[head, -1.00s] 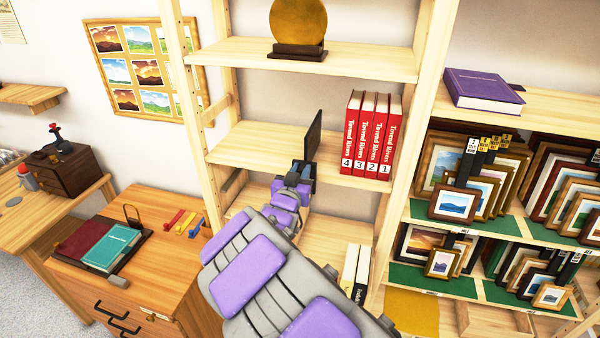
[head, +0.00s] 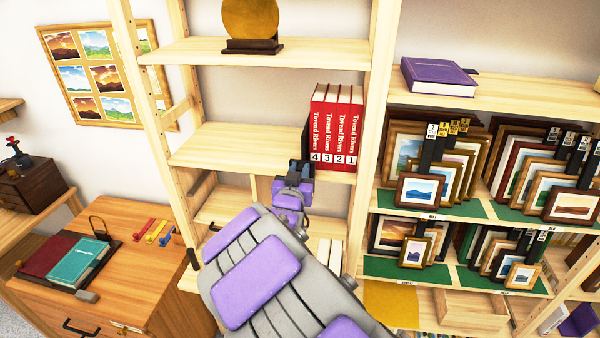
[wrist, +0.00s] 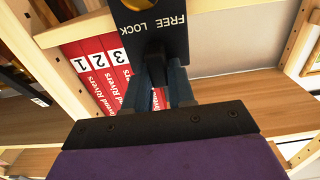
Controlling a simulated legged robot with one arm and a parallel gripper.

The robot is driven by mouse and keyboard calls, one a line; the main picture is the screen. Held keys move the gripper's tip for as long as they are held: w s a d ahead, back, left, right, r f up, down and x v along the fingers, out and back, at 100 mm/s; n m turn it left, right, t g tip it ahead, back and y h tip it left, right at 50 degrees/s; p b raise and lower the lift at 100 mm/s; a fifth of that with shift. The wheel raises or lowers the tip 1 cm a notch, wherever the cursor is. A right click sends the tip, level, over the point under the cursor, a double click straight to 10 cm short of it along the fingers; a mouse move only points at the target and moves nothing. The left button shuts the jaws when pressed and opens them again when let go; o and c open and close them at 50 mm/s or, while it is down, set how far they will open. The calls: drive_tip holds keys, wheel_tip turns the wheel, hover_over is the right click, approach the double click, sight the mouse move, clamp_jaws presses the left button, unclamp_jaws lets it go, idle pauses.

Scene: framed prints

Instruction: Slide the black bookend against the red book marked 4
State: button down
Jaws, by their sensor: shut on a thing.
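The black bookend (head: 306,140) stands upright, nearly edge-on, just left of the red book marked 4 (head: 316,130). Any thin gap between them is too small to tell. Red books marked 3, 2 and 1 stand to its right on the same shelf. My gripper (head: 300,168) is at the shelf's front edge, shut on the bookend's lower front. In the wrist view, a black plate lettered FREE and LOCK (wrist: 150,22) shows at my gripper (wrist: 162,80). Labels 1, 2 and 3 show there; label 4 is hidden.
The shelf (head: 235,145) left of the bookend is bare. An upright (head: 370,120) stands right of the books. A round gold ornament (head: 250,20) is on the shelf above. Pale books (head: 328,255) stand below, and framed prints (head: 425,190) fill the right racks.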

drive_tip(key=c, duration=1.3)
unclamp_jaws()
drive_tip(key=shift+w+a+r, duration=0.1)
drive_tip(key=shift+w+a, duration=0.1)
drive_tip(key=shift+a, duration=0.45)
drive_tip(key=shift+o, duration=1.3)
drive_tip(key=shift+a, duration=0.5)
drive_tip(key=shift+d, duration=0.85)
drive_tip(key=shift+s+d, duration=0.15)
drive_tip(key=shift+d, duration=0.05)
drive_tip(key=a+v, duration=0.1)
drive_tip(key=v, duration=1.1)
drive_tip(key=shift+a+p, duration=0.2)
drive_tip(key=shift+p, duration=0.15)
